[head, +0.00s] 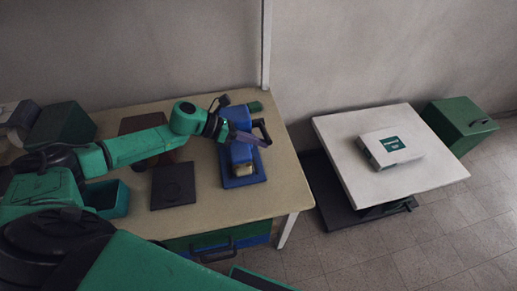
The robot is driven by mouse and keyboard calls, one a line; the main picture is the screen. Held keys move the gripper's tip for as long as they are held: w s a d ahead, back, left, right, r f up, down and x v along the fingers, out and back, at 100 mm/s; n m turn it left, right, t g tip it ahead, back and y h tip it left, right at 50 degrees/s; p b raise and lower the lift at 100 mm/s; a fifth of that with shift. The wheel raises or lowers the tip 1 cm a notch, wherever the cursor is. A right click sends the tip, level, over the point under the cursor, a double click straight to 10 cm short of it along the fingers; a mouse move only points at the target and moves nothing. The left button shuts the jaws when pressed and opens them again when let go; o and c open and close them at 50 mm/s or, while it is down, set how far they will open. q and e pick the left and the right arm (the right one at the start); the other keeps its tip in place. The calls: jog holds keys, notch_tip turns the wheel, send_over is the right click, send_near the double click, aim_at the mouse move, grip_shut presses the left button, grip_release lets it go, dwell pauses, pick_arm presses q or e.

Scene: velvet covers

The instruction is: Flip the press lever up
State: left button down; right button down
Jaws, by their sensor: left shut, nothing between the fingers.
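The blue press (241,154) stands on its blue base on the beige table, towards the table's right end. A dark bar that looks like its lever (262,128) shows at the press's right side, close to my gripper. My left arm reaches in from the left, and my left gripper (264,142) is at the upper part of the press, shut with nothing between its fingers. The gripper partly covers the press top, and I cannot tell whether it touches the lever. My right gripper is not in view.
On the table (270,205) are a dark square plate (173,186), a teal bin (108,198) and a dark green box (62,126). A green cylinder (255,106) lies behind the press. A white lift table (350,130) with a white box (391,147) stands apart at right.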

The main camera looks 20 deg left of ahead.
pick_arm(q)
jog(key=shift+w+a+r+b, duration=0.15)
jog(key=shift+w+r+b, duration=0.15)
jog(key=shift+r+b, duration=0.2)
jog(key=shift+w+a+r+b, duration=0.15)
jog(key=shift+w+r+b, duration=0.1)
jog(key=shift+r+b, duration=0.25)
jog(key=w+a+r+n+g+h+b, duration=0.2)
jog(key=w+r+n+g+h+b, duration=0.1)
jog(key=n+b, duration=0.3)
jog(key=shift+w+a+r+h+b, duration=0.3)
jog(key=shift+w+r+h+b, duration=0.2)
jog(key=shift+r+h, duration=0.25)
